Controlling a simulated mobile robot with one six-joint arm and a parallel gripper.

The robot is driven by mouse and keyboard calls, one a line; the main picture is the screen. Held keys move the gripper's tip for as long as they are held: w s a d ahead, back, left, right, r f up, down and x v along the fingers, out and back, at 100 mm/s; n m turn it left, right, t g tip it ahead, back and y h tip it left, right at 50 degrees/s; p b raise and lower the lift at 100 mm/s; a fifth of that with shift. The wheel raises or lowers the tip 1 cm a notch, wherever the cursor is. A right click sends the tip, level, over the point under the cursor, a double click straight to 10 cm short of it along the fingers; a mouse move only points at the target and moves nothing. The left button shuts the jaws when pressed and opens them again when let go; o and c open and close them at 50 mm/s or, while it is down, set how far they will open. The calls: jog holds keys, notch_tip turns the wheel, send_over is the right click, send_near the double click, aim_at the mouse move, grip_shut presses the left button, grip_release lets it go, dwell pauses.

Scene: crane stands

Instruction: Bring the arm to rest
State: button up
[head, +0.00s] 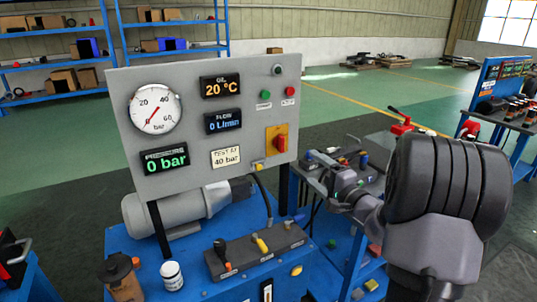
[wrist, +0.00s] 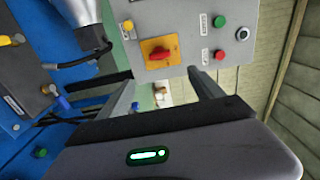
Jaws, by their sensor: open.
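My arm comes in at the right of the head view, its large dark link in front of the bench behind. My gripper (head: 322,163) is to the right of the grey control panel (head: 205,122), above the side of the blue bench. In the wrist view, the two fingers of my gripper (wrist: 166,88) stand apart with nothing held between them. The panel (wrist: 205,35) lies beyond the fingertips, with its red rotary switch (wrist: 159,54) on a yellow plate. I cannot tell the exact gap between fingers and panel.
A cluttered trolley stands under my gripper. Blue shelves (head: 60,62) are at the back left. Open green floor lies behind.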

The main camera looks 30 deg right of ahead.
jog(key=s+a+r+n+g+y, duration=0.1)
jog(key=s+a+n+g+y, duration=0.15)
jog(key=a, duration=0.75)
jog(key=s+a+r+n+g+y, duration=0.1)
jog(key=s+a+n+g+y, duration=0.15)
jog(key=a, duration=0.75)
jog(key=s+a+r+n+g+y, duration=0.1)
jog(key=s+a+n+g+y, duration=0.2)
jog(key=a, duration=0.7)
jog(key=s+a+f+n+g, duration=0.2)
jog(key=s+a+g, duration=0.1)
jog(key=s+a, duration=0.3)
jog(key=s+f+n+h, duration=0.1)
jog(key=s+h, duration=0.2)
jog(key=s, duration=0.4)
jog(key=s+d+f+n+g+h, duration=0.1)
jog(key=s+n+h, duration=0.1)
jog(key=s, duration=0.4)
jog(key=shift+s+f+h, duration=0.3)
jog(key=shift+s+h, duration=0.05)
jog(key=shift+h, duration=0.15)
jog(key=shift+d, duration=0.1)
